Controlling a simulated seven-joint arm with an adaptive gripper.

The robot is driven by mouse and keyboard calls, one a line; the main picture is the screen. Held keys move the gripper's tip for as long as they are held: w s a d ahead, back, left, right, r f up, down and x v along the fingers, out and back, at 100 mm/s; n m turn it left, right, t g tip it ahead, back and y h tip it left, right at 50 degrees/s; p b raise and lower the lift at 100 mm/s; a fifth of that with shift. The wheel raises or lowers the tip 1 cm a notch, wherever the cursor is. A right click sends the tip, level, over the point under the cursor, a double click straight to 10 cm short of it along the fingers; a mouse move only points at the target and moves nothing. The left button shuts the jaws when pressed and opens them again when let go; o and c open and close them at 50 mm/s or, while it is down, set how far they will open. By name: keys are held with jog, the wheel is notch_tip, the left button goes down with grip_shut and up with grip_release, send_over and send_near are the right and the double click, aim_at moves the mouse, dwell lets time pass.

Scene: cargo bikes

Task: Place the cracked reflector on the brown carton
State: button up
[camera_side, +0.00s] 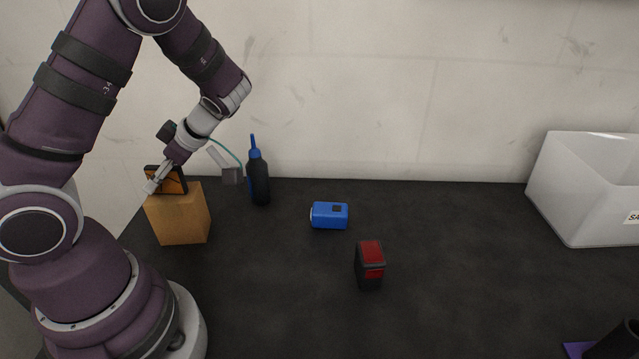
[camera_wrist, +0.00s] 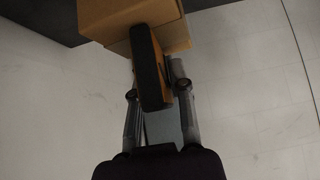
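The cracked reflector (camera_side: 177,181) is an orange plate in a black frame, standing upright at the top of the brown carton (camera_side: 184,222), near its left side. Whether it rests on the carton or hangs just above it, I cannot tell for sure. In the wrist view the reflector (camera_wrist: 146,65) shows edge-on, with the carton (camera_wrist: 110,22) behind it. My gripper (camera_side: 157,180) is at the reflector, with one finger on each side of it in the wrist view (camera_wrist: 153,80). It looks shut on the reflector; the exact contact is partly hidden.
A dark bottle with a blue top (camera_side: 258,180) stands right of the carton. A blue box-shaped item (camera_side: 329,215) and a black-and-red light (camera_side: 369,266) are mid-table. A white bin (camera_side: 575,200) stands at the right. A purple item (camera_side: 578,349) lies at lower right.

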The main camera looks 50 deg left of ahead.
jog(key=shift+o, duration=1.2)
jog(key=shift+r, duration=0.1)
jog(key=v, duration=1.1)
jog(key=d+r+m+t+h, duration=0.1)
jog(key=d+m+t+h, duration=0.2)
jog(key=m, duration=1)
jog(key=s+d+r+m+t+h, duration=0.1)
jog(key=d+r+m+t+h, duration=0.1)
jog(key=d+m+t, duration=0.7)
jog(key=m+h, duration=0.1)
jog(key=m, duration=0.4)
jog(key=shift+s, duration=0.3)
